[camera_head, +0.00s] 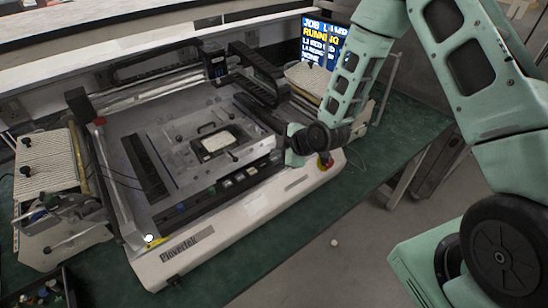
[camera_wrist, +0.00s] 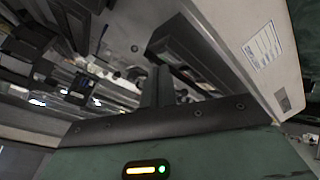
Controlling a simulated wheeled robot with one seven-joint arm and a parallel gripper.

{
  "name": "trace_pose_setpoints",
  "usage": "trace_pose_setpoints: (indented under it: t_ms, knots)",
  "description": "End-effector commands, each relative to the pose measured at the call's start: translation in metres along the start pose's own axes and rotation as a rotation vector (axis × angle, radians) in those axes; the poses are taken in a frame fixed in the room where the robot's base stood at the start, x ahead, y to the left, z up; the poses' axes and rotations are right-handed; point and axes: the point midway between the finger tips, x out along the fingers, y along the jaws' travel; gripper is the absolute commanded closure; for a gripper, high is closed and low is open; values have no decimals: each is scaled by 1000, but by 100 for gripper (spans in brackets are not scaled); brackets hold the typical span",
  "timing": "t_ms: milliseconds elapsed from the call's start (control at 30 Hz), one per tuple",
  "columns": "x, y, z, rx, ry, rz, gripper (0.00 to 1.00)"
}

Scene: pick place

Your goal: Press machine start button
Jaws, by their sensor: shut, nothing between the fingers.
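The machine (camera_head: 262,203), marked "Plovertek", has a long white front panel on a green table. A row of small pale buttons (camera_head: 238,178) sits on a dark strip along its front; I cannot tell which one is the start button. A red knob (camera_head: 325,164) on a yellow base is at the panel's right end. My gripper (camera_wrist: 158,84) is shut and empty in the wrist view, with dark fingers pointing toward the machine. In the head view my green hand is over the right front of the machine; its fingertips are hard to make out, and contact cannot be told.
A screen (camera_head: 322,42) behind the machine shows the word "RUNNING". A ribbed tray (camera_head: 48,160) stands at the left and another (camera_head: 310,80) at the back right. A dark gantry (camera_head: 215,65) crosses the machine's back. The floor (camera_head: 300,270) in front is mostly clear.

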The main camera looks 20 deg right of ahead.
Motion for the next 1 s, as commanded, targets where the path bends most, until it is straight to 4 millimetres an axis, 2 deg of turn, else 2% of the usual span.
trace_pose_setpoints:
  t_ms: [533, 1000]
  knots:
    - [-8, 6, -6, 0, 1, 0, 100]
    - [-37, 28, -28, -2, 2, 2, 100]
